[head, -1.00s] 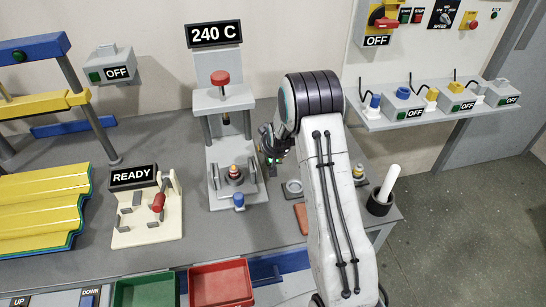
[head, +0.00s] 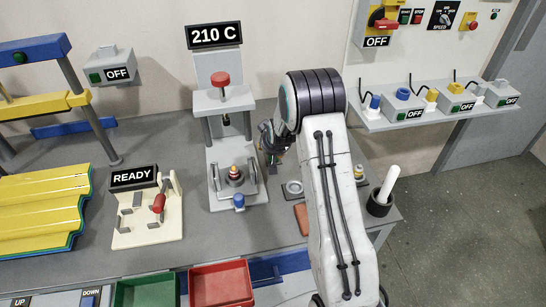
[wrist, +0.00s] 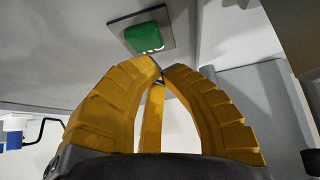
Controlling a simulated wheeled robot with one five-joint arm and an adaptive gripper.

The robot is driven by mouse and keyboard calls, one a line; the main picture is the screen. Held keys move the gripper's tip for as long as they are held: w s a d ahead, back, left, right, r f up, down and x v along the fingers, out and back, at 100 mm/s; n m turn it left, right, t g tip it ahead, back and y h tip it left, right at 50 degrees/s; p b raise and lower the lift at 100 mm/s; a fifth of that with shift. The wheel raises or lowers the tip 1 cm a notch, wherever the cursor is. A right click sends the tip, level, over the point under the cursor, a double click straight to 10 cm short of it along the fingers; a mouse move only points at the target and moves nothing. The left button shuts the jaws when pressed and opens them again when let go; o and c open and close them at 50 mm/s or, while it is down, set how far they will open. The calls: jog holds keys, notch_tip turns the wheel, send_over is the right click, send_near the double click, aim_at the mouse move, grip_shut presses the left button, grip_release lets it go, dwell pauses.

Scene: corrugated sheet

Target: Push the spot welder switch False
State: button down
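A green square button (wrist: 144,38) on a dark grey plate shows in the wrist view, on a light grey surface just beyond my fingertips. My gripper (wrist: 160,72) has its yellow fingers curved together with the tips meeting, and nothing shows between them. A small gap seems to lie between the tips and the button; I cannot tell if they touch. In the head view my gripper (head: 268,142) is beside the right side of the press, partly hidden by my arm. No label names a spot welder, so I cannot tell for sure which switch is its.
The press (head: 228,100) carries a display (head: 214,34) reading 210 C. A toggle-clamp fixture (head: 148,215) reads READY. A wall box (head: 115,68) and several boxes on the right shelf (head: 395,122) read OFF. A green bin (head: 146,291) and red bin (head: 221,284) stand in front.

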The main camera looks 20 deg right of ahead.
jog(key=shift+r+p, duration=1.25)
jog(key=shift+r, duration=1.75)
jog(key=s+a+r+n+g+y, duration=0.1)
jog(key=s+a+r, duration=0.3)
jog(key=s+r, duration=0.35)
jog(key=s+a+r, duration=0.4)
jog(key=s+r, duration=0.2)
jog(key=s, duration=0.3)
jog(key=s+a+g, duration=0.1)
jog(key=s+a, duration=0.1)
jog(key=s, duration=0.9)
jog(key=s+a+r+n+g, duration=0.1)
jog(key=s+a, duration=0.1)
jog(key=s, duration=0.8)
jog(key=shift+s+r+g+y, duration=0.3)
jog(key=shift+s, duration=0.05)
